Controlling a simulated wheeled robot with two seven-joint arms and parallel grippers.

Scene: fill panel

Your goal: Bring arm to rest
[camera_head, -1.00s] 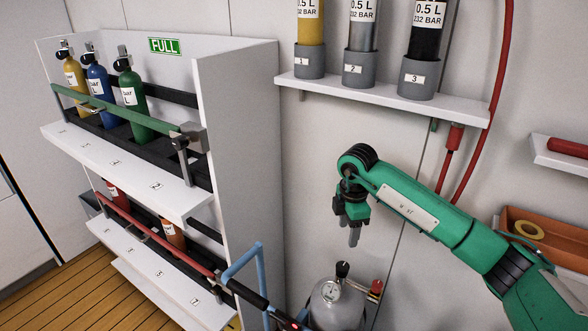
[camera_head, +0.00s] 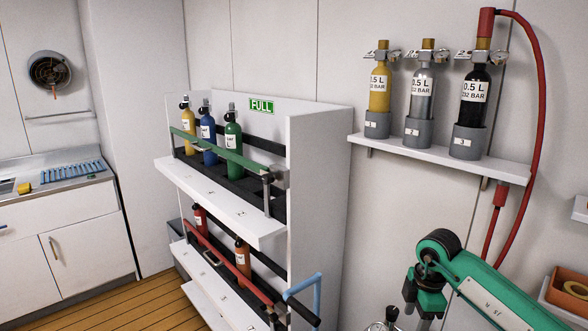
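My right arm (camera_head: 488,290) is green and comes in from the lower right, bent at its dark round joint. My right gripper (camera_head: 424,318) hangs down from it at the bottom edge of the view. Its fingertips are cut off or too small to tell whether they are open or shut. It is in front of the wall, below the white wall shelf and to the right of the cylinder rack. My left arm and gripper are not in view.
A white rack (camera_head: 318,190) under a FULL sign holds yellow, blue and green cylinders above and red and orange ones below. A wall shelf (camera_head: 440,158) carries three cylinders. A red hose (camera_head: 541,90) loops beside it. A sink counter (camera_head: 60,180) stands at the left.

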